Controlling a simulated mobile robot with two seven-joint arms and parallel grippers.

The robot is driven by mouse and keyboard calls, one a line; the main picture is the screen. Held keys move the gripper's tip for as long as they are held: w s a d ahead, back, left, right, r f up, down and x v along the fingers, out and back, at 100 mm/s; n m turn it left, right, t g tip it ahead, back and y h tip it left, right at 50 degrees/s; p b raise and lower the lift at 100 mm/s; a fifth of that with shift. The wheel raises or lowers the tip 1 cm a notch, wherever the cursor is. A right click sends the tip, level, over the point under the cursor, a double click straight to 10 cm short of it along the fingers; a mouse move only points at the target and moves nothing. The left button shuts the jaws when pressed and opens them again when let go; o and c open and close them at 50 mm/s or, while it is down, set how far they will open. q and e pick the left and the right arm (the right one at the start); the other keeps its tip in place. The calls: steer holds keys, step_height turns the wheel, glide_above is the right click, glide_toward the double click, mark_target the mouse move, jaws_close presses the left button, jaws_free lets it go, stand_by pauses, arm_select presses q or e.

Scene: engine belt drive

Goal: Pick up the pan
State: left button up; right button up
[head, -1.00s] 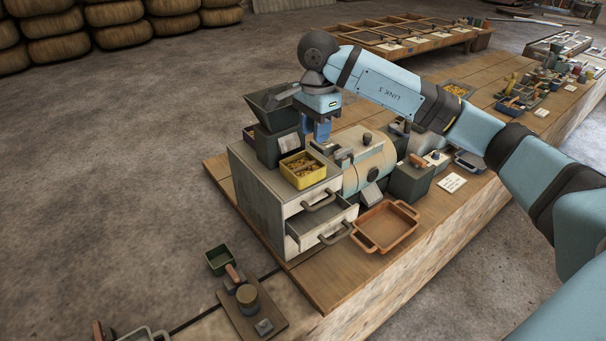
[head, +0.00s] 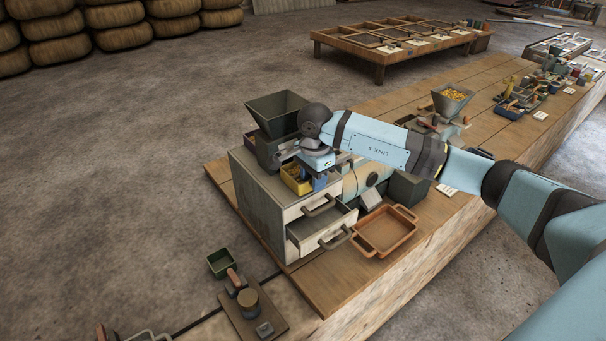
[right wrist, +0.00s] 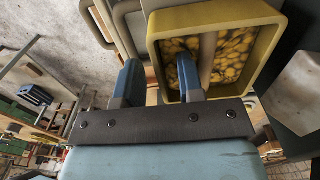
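A yellow rectangular pan (head: 292,184) holding yellowish pieces sits on top of the grey drawer cabinet (head: 265,208), partly hidden by my right arm. My right gripper (head: 319,184) is beside its right side, pointing down. In the right wrist view the fingers (right wrist: 160,78) are open and spread apart. One finger overlaps the inside of the yellow pan (right wrist: 273,60) and the other shows outside its wall. Contact cannot be told. An empty orange-brown pan with two handles (head: 405,213) lies on the bench right of the cabinet. My left gripper is not in view.
A dark hopper (head: 277,109) stands behind the yellow pan. A cylindrical machine stands right of the cabinet, partly behind my arm. A funnel of yellow pieces (head: 453,99) stands farther along the bench.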

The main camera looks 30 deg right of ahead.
steer(key=shift+f, duration=0.3)
jaws_close()
steer(key=shift+r, duration=0.15)
steer(key=shift+s+r+b, duration=0.1)
steer(key=shift+r+b, duration=0.1)
steer(key=shift+b, duration=0.15)
step_height(320, 180, up, 7)
steer(key=b, duration=0.1)
steer(key=s+d+b, duration=0.1)
steer(key=s+b, duration=0.2)
steer(key=s, duration=1.6)
steer(key=shift+s+d+f+b, duration=0.3)
steer(key=shift+s, duration=0.1)
